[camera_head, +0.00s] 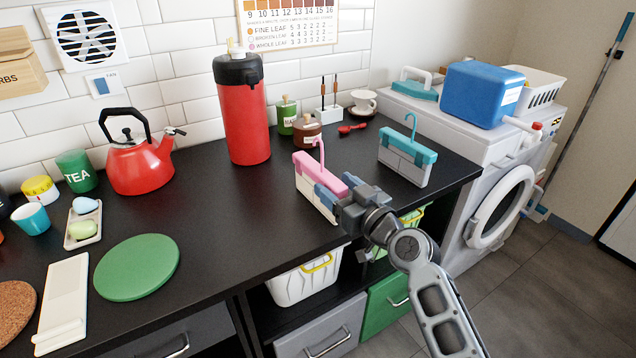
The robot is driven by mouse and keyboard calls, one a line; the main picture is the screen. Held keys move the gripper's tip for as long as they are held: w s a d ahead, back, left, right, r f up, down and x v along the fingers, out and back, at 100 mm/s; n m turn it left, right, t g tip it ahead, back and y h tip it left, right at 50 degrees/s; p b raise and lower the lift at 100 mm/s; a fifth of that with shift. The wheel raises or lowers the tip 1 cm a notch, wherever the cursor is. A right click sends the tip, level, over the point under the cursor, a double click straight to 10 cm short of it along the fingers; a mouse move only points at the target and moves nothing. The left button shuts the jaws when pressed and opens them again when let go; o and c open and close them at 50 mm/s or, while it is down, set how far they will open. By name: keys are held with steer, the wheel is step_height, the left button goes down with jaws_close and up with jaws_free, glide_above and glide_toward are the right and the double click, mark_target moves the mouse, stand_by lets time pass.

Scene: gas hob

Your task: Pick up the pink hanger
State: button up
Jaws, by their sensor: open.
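The pink hanger (309,167) stands upright near the front edge of the black counter, its hook pointing up and a white panel below its pink top. My gripper (328,188) comes in from the lower right and is open at the hanger's right end. Its fingers overlap that end in the picture and hide part of it. I cannot tell whether they touch it or whether the hanger lies between them. A similar teal hanger (412,148) with a grey panel stands farther right, apart from my gripper.
A red airpot (246,115) stands behind the pink hanger. Green and brown jars (306,134) and a white cup (363,101) stand at the back. A red kettle (142,163) and green round mat (137,267) are left. The counter between mat and pink hanger is clear.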

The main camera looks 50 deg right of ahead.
mark_target(329, 182)
steer(key=shift+x, duration=1.5)
steer(key=shift+a+f, duration=0.1)
steer(key=c, duration=1.1)
